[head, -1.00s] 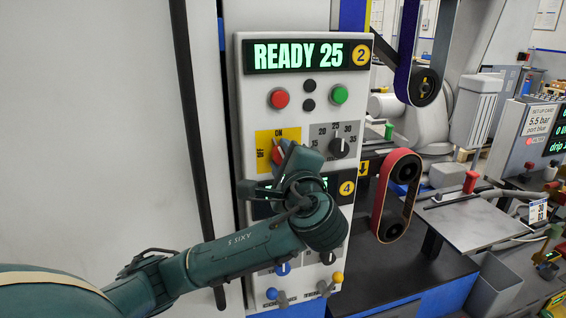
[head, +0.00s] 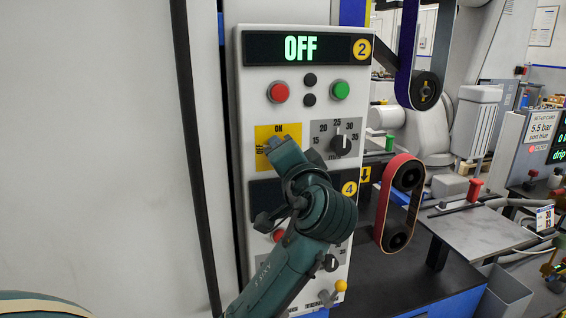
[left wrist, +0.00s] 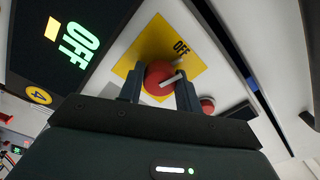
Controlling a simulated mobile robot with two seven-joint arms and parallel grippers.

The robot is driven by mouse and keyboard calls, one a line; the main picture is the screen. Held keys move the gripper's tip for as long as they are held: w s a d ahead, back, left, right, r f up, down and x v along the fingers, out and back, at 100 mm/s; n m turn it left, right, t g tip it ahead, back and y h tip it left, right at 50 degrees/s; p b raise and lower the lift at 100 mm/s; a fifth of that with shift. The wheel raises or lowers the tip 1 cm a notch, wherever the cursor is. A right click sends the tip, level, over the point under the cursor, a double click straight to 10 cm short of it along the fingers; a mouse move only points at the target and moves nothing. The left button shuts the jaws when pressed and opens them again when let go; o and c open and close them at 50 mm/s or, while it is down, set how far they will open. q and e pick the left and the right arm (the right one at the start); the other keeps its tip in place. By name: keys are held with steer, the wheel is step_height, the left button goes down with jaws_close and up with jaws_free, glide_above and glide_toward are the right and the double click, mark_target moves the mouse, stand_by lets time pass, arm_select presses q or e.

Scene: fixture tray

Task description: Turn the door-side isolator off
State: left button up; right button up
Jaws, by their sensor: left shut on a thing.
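The red isolator knob (left wrist: 157,76) sits on a yellow plate (head: 267,133) marked ON and OFF, on the tall grey control panel (head: 254,100). My left gripper (head: 276,144) reaches the plate from below and hides the knob in the head view. In the left wrist view its two fingers (left wrist: 160,90) are shut on the knob, one on each side. A white mark on the knob shows beside the OFF label. The upper display (head: 300,47), with badge 2, reads OFF in green. My right gripper is not in view.
A dial (head: 341,145) is right of the plate. Red (head: 278,92) and green (head: 340,90) buttons are above. The lower display (head: 265,188), badge 4, is partly behind my arm; the left wrist view shows OFF on it. A red belt (head: 383,205) stands right of the panel.

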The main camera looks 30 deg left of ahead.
arm_select(q)
steer(key=shift+f+n+b, duration=0.1)
steer(key=shift+n+b, duration=0.5)
steer(key=shift+n, duration=0.7)
steer(key=o, duration=1)
